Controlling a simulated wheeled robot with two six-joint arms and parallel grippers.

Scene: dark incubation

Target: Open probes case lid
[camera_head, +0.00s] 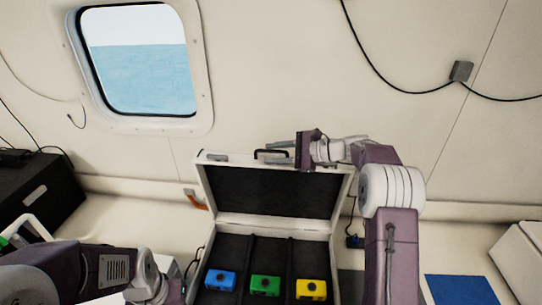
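The probes case (213,240) stands with its lid (275,188) raised, dark inner lining facing me. A black handle (268,153) shows at the lid's top edge. A blue probe (221,280), a green probe (265,285) and a yellow probe (311,289) sit in separate compartments inside. My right gripper (283,154) is at the lid's top edge, beside the handle, its fingers pointing left and apart. I cannot tell if it touches the lid. My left gripper (177,291) is low, left of the case; its fingers are too unclear to read.
A dark box (45,195) stands at the far left. A blue mat (459,289) lies at the lower right near a white box (521,262). The wall with a window (142,62) and hanging cables is behind the case.

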